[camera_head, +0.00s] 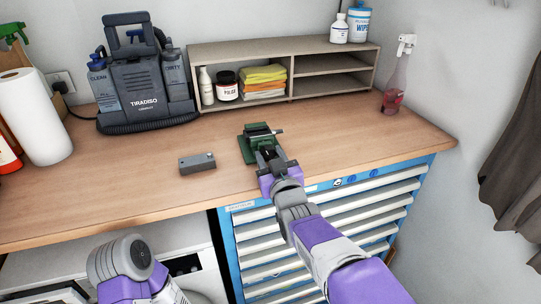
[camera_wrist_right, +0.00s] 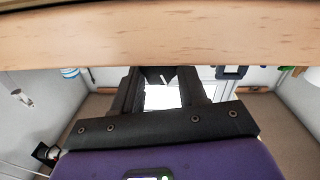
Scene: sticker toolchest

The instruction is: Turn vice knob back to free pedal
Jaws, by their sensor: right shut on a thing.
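The green vice (camera_head: 251,146) stands on the workbench near its front edge, with a metal bar across its top. My right gripper (camera_head: 268,155) reaches in from the front and is shut at the vice's front end, on what appears to be the vice knob; the gripper hides the knob. In the right wrist view my two dark fingers (camera_wrist_right: 162,82) point toward the bench edge, and what lies between their tips is unclear. A small grey box (camera_head: 197,163), possibly the pedal, lies on the bench left of the vice, apart from it. My left gripper is out of view.
The wooden workbench (camera_head: 330,140) has free room right of the vice. A shelf (camera_head: 292,99) with towels stands behind. A grey cleaning machine (camera_head: 146,85) stands at the back left and a spray bottle (camera_head: 395,85) at the back right.

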